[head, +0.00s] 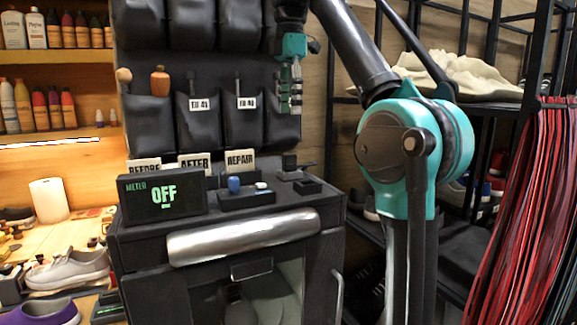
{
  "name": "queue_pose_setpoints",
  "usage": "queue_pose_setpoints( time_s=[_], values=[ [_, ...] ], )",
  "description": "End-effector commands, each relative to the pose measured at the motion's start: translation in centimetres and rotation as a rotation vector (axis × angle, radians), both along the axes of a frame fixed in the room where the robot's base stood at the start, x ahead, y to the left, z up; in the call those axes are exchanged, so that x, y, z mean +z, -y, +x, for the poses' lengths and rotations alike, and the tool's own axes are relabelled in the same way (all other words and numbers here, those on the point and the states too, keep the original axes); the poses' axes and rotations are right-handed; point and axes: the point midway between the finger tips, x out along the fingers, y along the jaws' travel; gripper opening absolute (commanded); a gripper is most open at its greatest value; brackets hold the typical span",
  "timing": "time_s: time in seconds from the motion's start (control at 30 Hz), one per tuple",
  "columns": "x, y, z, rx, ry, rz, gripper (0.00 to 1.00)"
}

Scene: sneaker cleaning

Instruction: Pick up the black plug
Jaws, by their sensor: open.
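Small black pieces stand at the right end of the black cabinet top. One is a low block (308,186) near the front. Behind it is an upright dark piece (290,162) beside a flat one. At this size I cannot tell which of them is the black plug. My gripper (290,106) hangs fingers down above and behind these pieces, in front of the hanging pockets. It is open, and I see nothing held in it.
A meter reading OFF (163,196) and a low base with a blue knob (234,185) share the cabinet top (270,212). Shoes lie left; red laces (525,210) hang right.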

Motion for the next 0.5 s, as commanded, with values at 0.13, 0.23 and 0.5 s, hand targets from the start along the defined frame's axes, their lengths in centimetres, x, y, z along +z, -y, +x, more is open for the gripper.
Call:
queue_pose_setpoints(
  time_s=[0.13,0.23,0.5],
  values=[
    [-2.1,0.0,0.0,0.000,0.000,0.000,0.47],
    [-3.6,0.0,-0.1,0.000,0.000,0.000,0.47],
    [-7.5,0.0,0.0,0.000,0.000,0.000,0.47]
  ],
)
